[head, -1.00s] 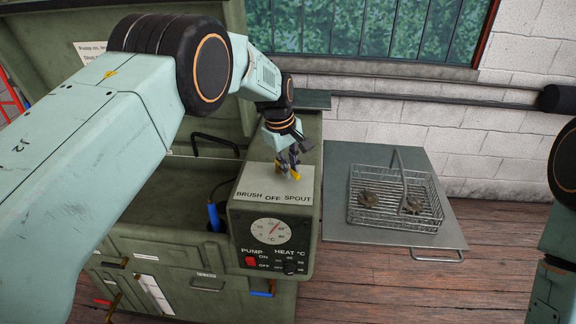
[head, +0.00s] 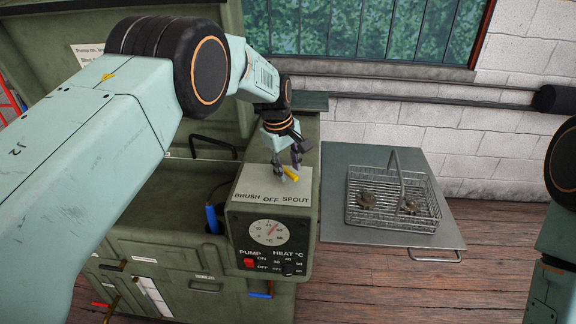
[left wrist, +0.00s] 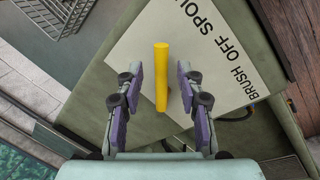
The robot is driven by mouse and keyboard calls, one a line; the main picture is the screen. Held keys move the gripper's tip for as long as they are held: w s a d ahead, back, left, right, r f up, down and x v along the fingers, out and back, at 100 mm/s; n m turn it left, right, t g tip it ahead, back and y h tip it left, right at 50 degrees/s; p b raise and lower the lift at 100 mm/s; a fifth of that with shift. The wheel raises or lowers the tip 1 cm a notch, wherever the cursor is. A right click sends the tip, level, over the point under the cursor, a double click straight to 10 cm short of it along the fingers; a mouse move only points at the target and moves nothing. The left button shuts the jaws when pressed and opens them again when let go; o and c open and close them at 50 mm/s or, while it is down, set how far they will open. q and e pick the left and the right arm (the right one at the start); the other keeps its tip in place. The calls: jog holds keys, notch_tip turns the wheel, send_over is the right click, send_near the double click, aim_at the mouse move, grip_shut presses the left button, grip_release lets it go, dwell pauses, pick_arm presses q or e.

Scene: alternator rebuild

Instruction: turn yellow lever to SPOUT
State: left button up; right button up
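The yellow lever (head: 291,174) is on the pale label plate (head: 252,185) marked BRUSH OFF SPOUT, on top of the green control box. In the head view its near end points to the front right, toward the SPOUT side. My left gripper (head: 287,167) is over the plate with its fingers apart. In the left wrist view the yellow lever (left wrist: 161,75) lies between the two purple-padded fingers of my left gripper (left wrist: 160,88), with a visible gap on each side. My right gripper is out of view; only part of that arm shows at the right edge.
The control box front carries a dial (head: 269,232), a red pump switch (head: 249,263) and a heat knob (head: 288,269). To the right, a wire basket (head: 395,205) with metal parts stands on a grey shelf (head: 345,235). An open green basin lies left of the box.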

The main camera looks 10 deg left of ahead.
pick_arm(q)
jog(key=shift+r, duration=0.1)
jog(key=shift+a+r, duration=0.1)
jog(key=shift+r, duration=0.25)
notch_tip(320, 180, up, 11)
jog(key=s+a, duration=0.1)
jog(key=s, duration=0.1)
jog(key=shift+f, duration=0.1)
